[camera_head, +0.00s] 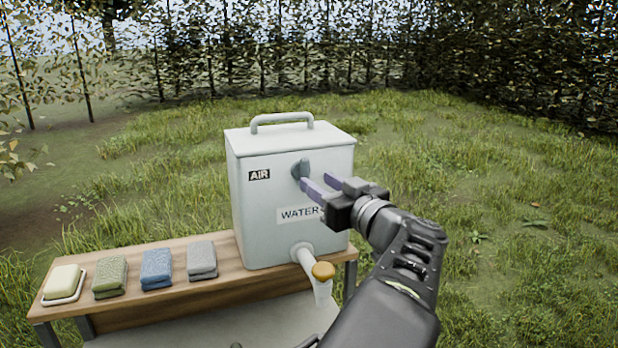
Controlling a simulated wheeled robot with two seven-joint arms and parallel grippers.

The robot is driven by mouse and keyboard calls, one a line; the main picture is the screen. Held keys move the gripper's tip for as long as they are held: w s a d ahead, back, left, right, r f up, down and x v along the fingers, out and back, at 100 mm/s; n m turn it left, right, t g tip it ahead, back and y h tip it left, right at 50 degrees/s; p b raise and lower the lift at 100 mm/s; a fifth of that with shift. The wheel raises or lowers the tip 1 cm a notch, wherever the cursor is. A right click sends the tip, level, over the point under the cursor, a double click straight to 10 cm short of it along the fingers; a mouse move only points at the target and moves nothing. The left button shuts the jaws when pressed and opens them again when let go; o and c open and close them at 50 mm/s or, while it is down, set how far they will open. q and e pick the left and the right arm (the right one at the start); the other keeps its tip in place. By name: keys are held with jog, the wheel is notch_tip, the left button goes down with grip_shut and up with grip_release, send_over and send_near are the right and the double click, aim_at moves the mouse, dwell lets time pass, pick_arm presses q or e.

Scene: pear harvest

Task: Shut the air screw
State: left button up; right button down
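The white water tank (255,220) stands on a wooden bench, its front marked AIR and WATER. The air screw (301,168) is a small grey knob high on that front, right of the AIR label (259,174).
A tap with a yellow knob (323,271) juts from the tank's lower front, below my gripper. Folded grey (202,260), blue (157,268) and green (110,276) cloths and a soap dish (64,284) lie left on the bench (225,297). Grass lies around.

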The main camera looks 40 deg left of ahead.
aim_at(307, 175)
pick_arm(q)
jog(key=x, duration=0.5)
jog(key=shift+c, duration=0.2)
grip_shut()
dwell(0.3)
